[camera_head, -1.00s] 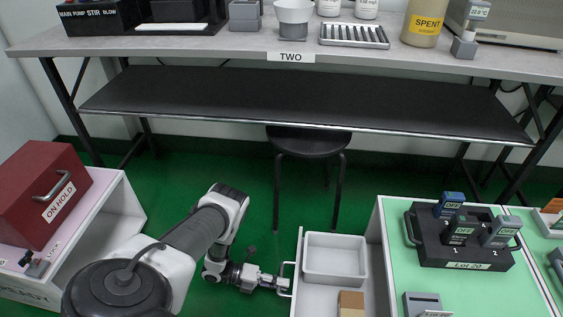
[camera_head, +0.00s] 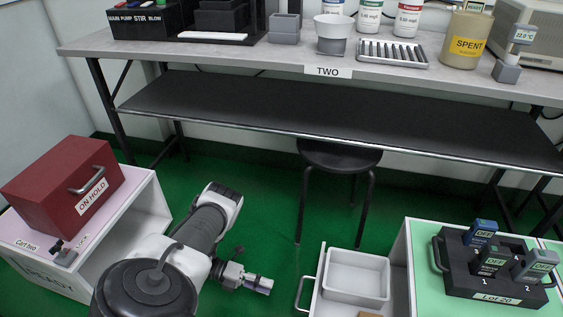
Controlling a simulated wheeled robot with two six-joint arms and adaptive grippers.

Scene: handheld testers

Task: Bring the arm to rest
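My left arm comes in from the lower left, and its gripper (camera_head: 264,287) hangs low over the green floor. The gripper is small and seen from above, so I cannot tell whether its fingers are open or shut. It is apart from the handle (camera_head: 305,293) of the pulled-out drawer (camera_head: 317,306), to the left of it. Nothing shows held in the gripper. My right gripper is not in view.
The drawer holds a grey bin (camera_head: 357,276) and sticks out from a green-topped bench (camera_head: 422,262) with a Lot 20 tester rack (camera_head: 462,272). A cart (camera_head: 151,200) with a red ON HOLD box (camera_head: 65,187) stands left. A stool (camera_head: 339,157) stands behind.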

